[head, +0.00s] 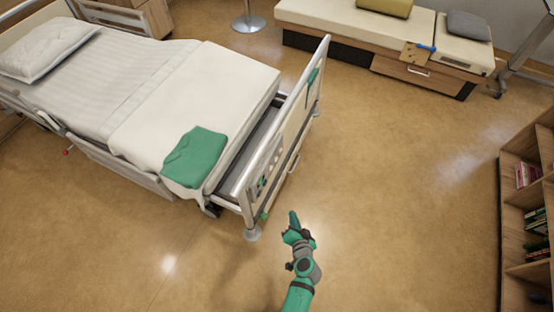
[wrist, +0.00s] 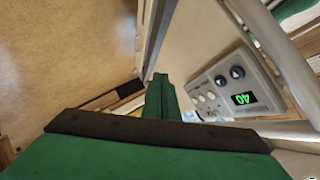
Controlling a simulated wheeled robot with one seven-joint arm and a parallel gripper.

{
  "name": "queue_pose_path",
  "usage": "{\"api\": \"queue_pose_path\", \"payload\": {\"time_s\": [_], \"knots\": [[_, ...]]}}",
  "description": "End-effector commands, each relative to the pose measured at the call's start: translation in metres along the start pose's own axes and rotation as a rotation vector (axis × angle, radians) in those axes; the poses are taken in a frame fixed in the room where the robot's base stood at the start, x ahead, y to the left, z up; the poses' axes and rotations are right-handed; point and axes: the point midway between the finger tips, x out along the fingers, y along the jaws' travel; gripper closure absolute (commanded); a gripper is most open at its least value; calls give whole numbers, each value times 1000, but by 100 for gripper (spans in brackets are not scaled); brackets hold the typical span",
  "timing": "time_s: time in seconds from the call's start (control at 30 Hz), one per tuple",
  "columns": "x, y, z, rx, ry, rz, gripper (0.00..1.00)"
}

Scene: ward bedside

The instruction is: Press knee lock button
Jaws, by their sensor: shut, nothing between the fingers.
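The bed's control panel (wrist: 226,88) is on the footboard, to the right of my gripper in the wrist view. In the head view the panel (head: 268,168) is small and seen at a slant. My gripper (head: 293,214) is shut and empty, apart from the footboard and in front of it. Its closed fingers (wrist: 162,96) also show in the wrist view.
The bed (head: 150,90) has a green folded cloth (head: 195,157) at its foot end. The footboard (head: 294,105) has metal rails. A bench (head: 345,28) stands at the back and a bookshelf (head: 525,215) at the right. The floor (head: 400,170) between them is clear.

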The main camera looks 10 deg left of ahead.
Motion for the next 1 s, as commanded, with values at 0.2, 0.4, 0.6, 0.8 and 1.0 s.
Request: {"api": "queue_pose_path", "payload": {"time_s": [0.2, 0.4, 0.6, 0.8, 1.0], "knots": [[64, -18, -74, 97, -7, -168, 100], [90, -36, -129, 143, 2, -292, 100], [96, -44, -151, 158, 8, -342, 100], [96, -44, -152, 158, 9, -344, 100], [96, -46, -151, 158, 8, -344, 100]]}}
